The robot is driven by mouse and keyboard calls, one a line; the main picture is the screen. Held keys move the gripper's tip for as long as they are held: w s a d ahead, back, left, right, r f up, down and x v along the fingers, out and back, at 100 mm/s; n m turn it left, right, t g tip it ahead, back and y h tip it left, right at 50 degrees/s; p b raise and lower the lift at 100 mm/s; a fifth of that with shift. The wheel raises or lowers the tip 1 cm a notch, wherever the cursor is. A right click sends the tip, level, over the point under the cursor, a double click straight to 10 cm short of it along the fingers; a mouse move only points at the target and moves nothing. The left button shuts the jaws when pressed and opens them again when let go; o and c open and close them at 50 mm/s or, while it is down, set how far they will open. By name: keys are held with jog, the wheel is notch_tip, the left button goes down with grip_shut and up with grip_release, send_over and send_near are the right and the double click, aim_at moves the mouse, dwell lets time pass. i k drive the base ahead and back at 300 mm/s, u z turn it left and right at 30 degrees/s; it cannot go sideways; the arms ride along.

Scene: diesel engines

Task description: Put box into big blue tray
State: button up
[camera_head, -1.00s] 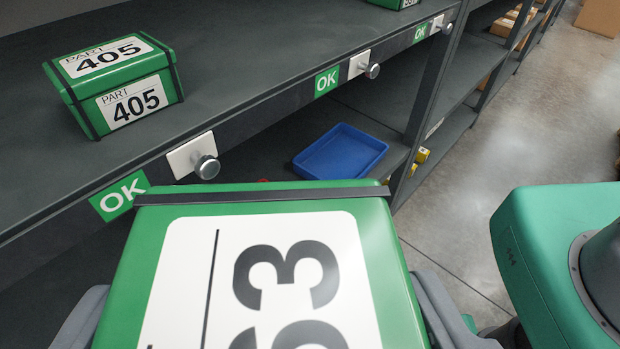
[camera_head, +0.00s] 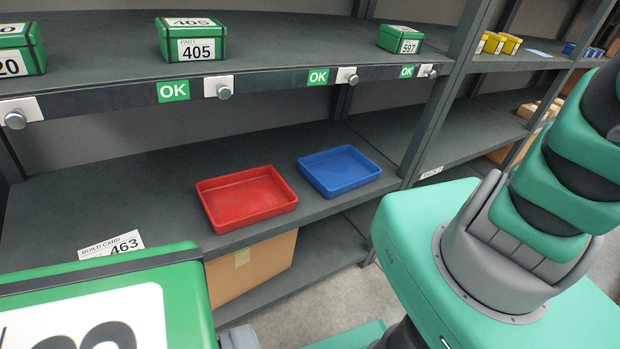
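A green box (camera_head: 175,277) with a white label, only partly in view, fills the lower left close to the camera. Its label is cut off by the frame edge. One grey finger of my gripper shows at the box's right side; the other finger is out of view. The box is held in front of the shelf, apart from the trays. An empty blue tray (camera_head: 340,171) lies on the lower shelf, right of an empty red tray (camera_head: 246,196).
The upper shelf (camera_head: 100,68) holds green boxes marked 405 (camera_head: 191,40) and 597 (camera_head: 400,39). A build card (camera_head: 112,245) reading 463 lies on the lower shelf's left. A cardboard box (camera_head: 250,268) stands below. My base and arm fill the right side.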

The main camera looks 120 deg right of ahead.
aim_at(326, 177)
jog(key=u, duration=0.1)
jog(key=k, duration=1.65)
jog(key=z, duration=1.15)
jog(key=k, duration=0.5)
jog(key=u, duration=0.75)
jog(key=i, duration=0.15)
jog(key=z, duration=2.2)
